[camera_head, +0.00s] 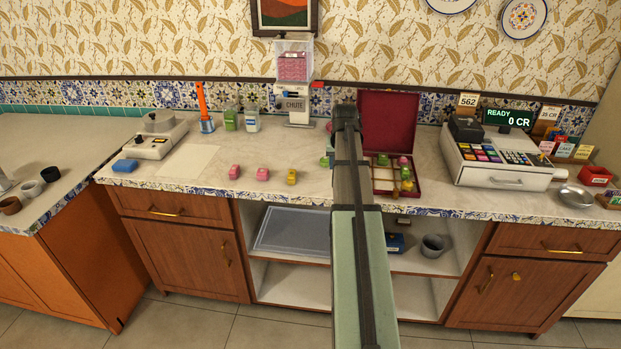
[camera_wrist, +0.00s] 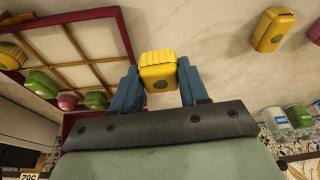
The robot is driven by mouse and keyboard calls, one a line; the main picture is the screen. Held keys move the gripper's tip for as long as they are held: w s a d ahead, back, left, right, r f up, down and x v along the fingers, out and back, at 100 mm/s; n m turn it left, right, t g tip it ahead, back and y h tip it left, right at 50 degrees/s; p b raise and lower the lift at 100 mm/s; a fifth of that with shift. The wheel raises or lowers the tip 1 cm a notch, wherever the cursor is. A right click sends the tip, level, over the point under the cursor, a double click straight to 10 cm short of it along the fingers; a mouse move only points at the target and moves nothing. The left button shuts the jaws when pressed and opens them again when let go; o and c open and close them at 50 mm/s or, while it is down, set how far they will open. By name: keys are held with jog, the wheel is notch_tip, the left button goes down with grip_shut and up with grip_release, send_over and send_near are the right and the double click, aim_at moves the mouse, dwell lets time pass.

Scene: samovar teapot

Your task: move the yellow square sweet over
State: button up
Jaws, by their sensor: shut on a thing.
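In the wrist view, a yellow square sweet (camera_wrist: 158,73) with a ridged edge and a green dot is held between the blue fingers of my gripper (camera_wrist: 158,84). The gripper is shut on it. The red-rimmed sweet box (camera_wrist: 120,40) with its compartments lies to the left of the gripper; several sweets, including a yellow one (camera_wrist: 12,54), sit there. In the head view the open box (camera_head: 388,122) stands right of my arm, which hides my gripper and the held sweet. Another yellow sweet (camera_head: 291,177) lies on the counter left of my arm, also seen in the wrist view (camera_wrist: 272,30).
Two pink sweets (camera_head: 262,174) (camera_head: 234,172) lie on the counter to the left. A green sweet (camera_head: 324,161) shows just beside my arm. A chute dispenser (camera_head: 297,104) stands behind, and a cash register (camera_head: 497,155) stands right of the box. The counter's left front is mostly clear.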

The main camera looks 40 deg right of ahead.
jog(key=w+d+r+m, duration=0.1)
jog(key=w+d+r, duration=0.1)
jog(key=d, duration=0.6)
jog(key=w+d+r, duration=0.2)
jog(key=w+d, duration=0.1)
jog(key=d, duration=0.5)
jog(key=shift+s+d+f, duration=0.1)
jog(key=shift+f, duration=2)
jog(key=shift+s+d+f, duration=0.1)
jog(key=shift+f, duration=1.95)
jog(key=shift+f, duration=0.6)
jog(key=o, duration=1.1)
jog(key=v, duration=1.3)
jog(key=shift+a+r, duration=0.3)
jog(key=shift+a, duration=0.15)
